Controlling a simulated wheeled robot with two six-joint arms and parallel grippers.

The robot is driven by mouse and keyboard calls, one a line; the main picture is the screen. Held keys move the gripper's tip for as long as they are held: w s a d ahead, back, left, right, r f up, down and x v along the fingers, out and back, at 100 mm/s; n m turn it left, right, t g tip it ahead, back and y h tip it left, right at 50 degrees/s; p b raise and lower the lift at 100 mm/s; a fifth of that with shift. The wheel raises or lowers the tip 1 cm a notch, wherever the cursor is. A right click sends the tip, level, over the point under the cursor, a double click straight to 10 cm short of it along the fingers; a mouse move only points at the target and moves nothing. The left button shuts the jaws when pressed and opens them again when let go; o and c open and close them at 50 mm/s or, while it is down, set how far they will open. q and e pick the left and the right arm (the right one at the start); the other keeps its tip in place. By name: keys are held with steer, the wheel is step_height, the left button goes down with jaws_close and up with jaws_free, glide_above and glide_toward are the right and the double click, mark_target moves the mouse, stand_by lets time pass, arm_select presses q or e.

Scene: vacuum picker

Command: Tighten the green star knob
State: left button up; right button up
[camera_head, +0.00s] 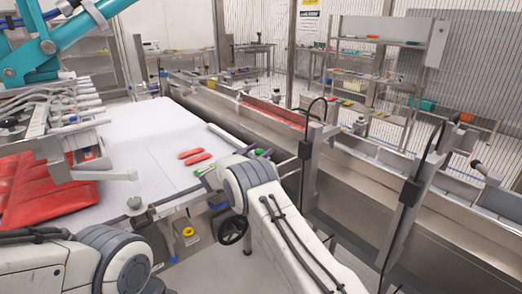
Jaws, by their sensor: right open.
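A small bright green piece, which looks like the green star knob (203,171), shows at the right edge of the white conveyor belt (140,140). My right gripper (208,173) is open right beside it, at the end of my right arm. At this size I cannot tell whether the fingers are around the knob or touching it. My right wrist hides part of that area. My left arm's link shows at the bottom left; its gripper is not in view.
Two red pieces (195,156) lie on the belt near its right edge. Red sacks (35,190) lie at its left. A teal picker arm (65,45) with a suction head (65,115) hangs above. A long steel channel (330,170) runs along the right.

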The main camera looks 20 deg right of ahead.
steer(key=b+v, duration=0.1)
steer(key=v, duration=0.9)
